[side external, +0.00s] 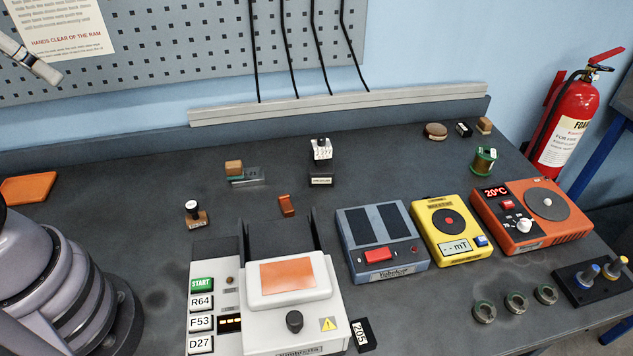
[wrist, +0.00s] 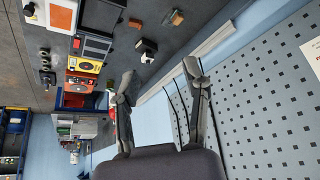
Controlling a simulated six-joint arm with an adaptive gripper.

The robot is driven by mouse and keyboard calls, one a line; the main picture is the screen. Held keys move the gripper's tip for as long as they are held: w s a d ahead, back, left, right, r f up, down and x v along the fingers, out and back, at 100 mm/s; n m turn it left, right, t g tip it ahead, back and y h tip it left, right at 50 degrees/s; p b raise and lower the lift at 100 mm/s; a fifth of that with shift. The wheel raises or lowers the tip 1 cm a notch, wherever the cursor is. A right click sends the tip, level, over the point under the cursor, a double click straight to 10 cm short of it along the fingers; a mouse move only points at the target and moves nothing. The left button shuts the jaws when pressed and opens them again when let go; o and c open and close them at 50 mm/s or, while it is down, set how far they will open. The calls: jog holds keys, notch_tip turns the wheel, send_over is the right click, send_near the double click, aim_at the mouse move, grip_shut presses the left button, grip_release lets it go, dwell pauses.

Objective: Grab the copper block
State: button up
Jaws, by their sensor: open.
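The small copper-coloured block (side external: 287,206) lies on the dark bench, just behind the white press, in the side external view. In the wrist view a small brown block (wrist: 135,22), which looks like the same one, lies near the top, beyond the fingertips. My gripper (wrist: 160,78) is open in the wrist view, its two fingers wide apart with nothing between them. It is well away from the block and not touching anything. In the side view I cannot clearly make out the gripper.
A white press (side external: 293,310) with an orange plate stands in front of the block. A wooden block on a metal piece (side external: 245,178), a stamp (side external: 195,214) and a white-and-black block (side external: 320,150) are nearby. Blue-grey (side external: 382,243), yellow (side external: 449,230) and orange (side external: 534,215) devices stand right.

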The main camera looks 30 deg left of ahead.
dwell(0.4)
jog(key=o, duration=0.7)
